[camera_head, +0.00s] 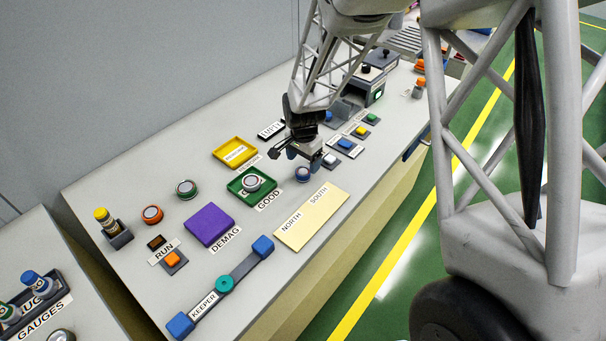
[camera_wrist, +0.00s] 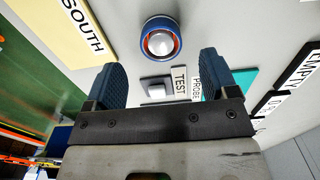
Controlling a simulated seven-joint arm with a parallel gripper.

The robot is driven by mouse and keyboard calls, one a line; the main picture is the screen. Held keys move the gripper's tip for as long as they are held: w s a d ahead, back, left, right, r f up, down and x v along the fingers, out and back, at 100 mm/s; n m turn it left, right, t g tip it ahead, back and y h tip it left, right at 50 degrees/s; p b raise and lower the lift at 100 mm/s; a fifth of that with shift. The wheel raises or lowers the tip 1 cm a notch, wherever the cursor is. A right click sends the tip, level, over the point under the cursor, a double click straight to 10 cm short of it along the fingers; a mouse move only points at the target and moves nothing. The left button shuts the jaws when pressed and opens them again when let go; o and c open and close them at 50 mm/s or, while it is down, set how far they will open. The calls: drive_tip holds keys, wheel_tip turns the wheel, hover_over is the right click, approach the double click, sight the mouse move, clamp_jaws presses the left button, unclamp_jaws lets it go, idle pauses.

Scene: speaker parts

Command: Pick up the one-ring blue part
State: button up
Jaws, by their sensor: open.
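A round blue part (camera_head: 303,174) with a pale centre stands on the bench between the green GOOD tray and the NORTH/SOUTH plate. In the wrist view the blue part (camera_wrist: 160,40) shows a blue rim and an orange-red ring around a shiny middle. Its ring count is too small to tell for sure. My gripper (camera_head: 302,158) is above the bench, just behind the blue part. In the wrist view my gripper (camera_wrist: 162,75) is open and empty. The blue part lies ahead of the fingertips, in line with the gap and apart from both fingers.
The green tray (camera_head: 233,188) holds a round part (camera_head: 252,183). An orange round part (camera_head: 152,214) and a dark green one (camera_head: 186,188) stand further left. A purple DEMAG pad (camera_head: 209,225) and cream plate (camera_head: 312,217) lie nearby. A TEST button (camera_wrist: 156,88) is below the gap.

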sight(303, 171)
drive_tip(key=shift+f, duration=0.1)
drive_tip(key=shift+a+f, duration=0.1)
drive_tip(key=shift+f, duration=2.4)
drive_tip(key=c, duration=1.2)
